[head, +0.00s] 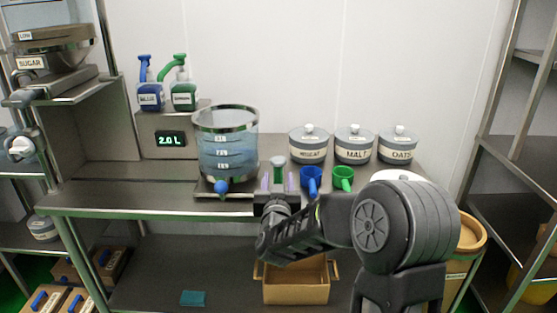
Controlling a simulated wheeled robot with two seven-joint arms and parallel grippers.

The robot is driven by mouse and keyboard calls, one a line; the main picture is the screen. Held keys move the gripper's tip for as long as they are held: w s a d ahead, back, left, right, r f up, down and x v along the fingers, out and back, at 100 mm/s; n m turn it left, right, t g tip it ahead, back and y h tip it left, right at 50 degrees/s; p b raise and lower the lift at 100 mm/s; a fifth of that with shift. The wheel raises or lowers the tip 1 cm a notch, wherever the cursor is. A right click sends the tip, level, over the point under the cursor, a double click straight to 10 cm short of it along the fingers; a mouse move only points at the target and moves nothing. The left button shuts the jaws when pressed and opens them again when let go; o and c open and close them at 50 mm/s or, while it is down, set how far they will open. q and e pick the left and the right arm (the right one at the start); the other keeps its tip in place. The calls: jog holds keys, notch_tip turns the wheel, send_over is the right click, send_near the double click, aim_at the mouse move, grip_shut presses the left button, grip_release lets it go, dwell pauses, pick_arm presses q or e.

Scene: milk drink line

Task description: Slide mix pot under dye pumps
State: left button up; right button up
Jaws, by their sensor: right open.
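The mix pot (228,146) is a clear, graduated vessel with a metal rim and a blue tap, standing upright on a low metal plate (212,190) on the bench. The dye pumps are a blue-headed bottle (150,97) and a green-headed bottle (183,96), on a raised metal box behind and left of the pot. A display on the box reads 2.0 L. My right gripper (278,181) is open, its fingers pointing away from me, just right of the pot and apart from it in the picture. My left gripper is not in view.
A small grey-green object (278,161) shows beyond my right fingers. Blue (311,180) and green (343,178) scoops and lidded WHEAT (309,146), MALT (354,146) and OATS (398,146) jars stand further right. The bench (110,195) is clear left of the pot.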

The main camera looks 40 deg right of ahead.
jog(key=shift+s, duration=0.1)
jog(key=shift+x, duration=3.95)
jog(key=shift+c, duration=0.2)
grip_shut()
